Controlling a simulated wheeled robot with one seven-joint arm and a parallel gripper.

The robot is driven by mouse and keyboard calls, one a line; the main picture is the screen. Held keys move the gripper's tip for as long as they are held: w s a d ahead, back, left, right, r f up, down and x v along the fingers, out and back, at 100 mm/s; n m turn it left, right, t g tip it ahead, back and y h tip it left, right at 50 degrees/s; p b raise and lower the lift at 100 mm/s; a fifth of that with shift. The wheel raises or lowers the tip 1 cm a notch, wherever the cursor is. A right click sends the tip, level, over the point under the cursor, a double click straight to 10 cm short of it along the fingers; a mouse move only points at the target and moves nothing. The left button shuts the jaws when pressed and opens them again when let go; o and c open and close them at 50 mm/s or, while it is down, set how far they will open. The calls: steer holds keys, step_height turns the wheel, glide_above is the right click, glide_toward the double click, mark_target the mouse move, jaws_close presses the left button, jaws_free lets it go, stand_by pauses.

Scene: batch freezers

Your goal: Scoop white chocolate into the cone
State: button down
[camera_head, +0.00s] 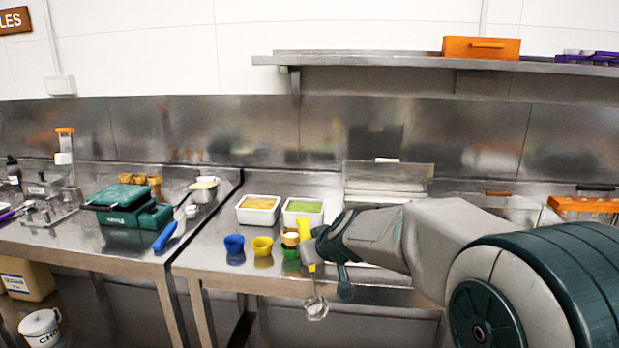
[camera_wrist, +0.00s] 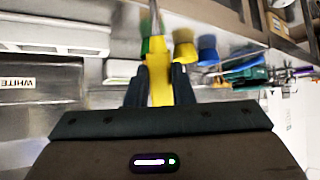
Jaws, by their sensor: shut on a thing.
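My gripper (camera_head: 312,248) is shut on the yellow handle (camera_head: 307,245) of a scoop. Its metal bowl (camera_head: 316,308) hangs low, in front of the counter's front edge; I cannot tell whether it holds anything. In the wrist view, my gripper (camera_wrist: 158,75) has its fingers on both sides of the yellow handle (camera_wrist: 160,88). A pale cone (camera_head: 290,238) appears to stand in the green cup (camera_head: 291,253), just left of the handle. A label reading WHITE (camera_wrist: 17,83) shows upside down in the wrist view. The white chocolate itself is not clearly visible.
A blue cup (camera_head: 234,244) and a yellow cup (camera_head: 262,246) stand left of the green one. Tubs with orange (camera_head: 257,217) and green (camera_head: 303,219) contents sit behind. A blue-handled tool (camera_head: 165,238) lies on the left table. My arm covers the counter's right part.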

steer(key=s+d+f+m+h+p, duration=0.1)
steer(key=d+f+m+h, duration=0.1)
steer(key=d+f+m, duration=0.1)
steer(key=s+d+f+m+h+p, duration=0.1)
steer(key=d+f+m+h+p, duration=0.1)
steer(key=d, duration=0.4)
steer(key=s+d+f+m+h+p, duration=0.1)
steer(key=d+f+m+h, duration=0.2)
steer(key=d+f, duration=0.1)
steer(key=shift+s+d+f+m+t, duration=0.1)
steer(key=shift+d+f+m+t, duration=0.25)
steer(key=shift+d, duration=0.35)
